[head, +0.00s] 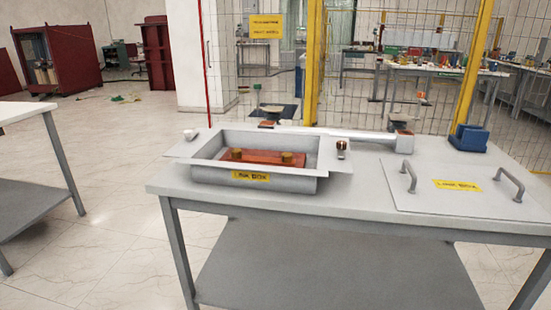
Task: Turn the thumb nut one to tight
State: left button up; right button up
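The grey link box (262,184) stands open on the white table. Inside it lies a flat copper-red bar (262,157). Two brass-coloured thumb nuts sit on the bar, one on the left (236,154) and one on the right (287,157). I cannot tell from this view which is number one or how tight either is. Neither of my grippers shows in the head view.
A grey lid with two handles (470,204) lies flat on the right of the table (370,213). A blue block (468,138) stands at the back right. Small fittings (342,148) sit around the box. A wire fence with yellow posts (314,60) is behind the table.

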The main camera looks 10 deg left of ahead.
aim_at(236, 153)
jog(key=z, duration=0.55)
jog(key=k, duration=0.65)
jog(key=u, duration=0.1)
jog(key=i, duration=1.4)
jog(key=u, duration=1.2)
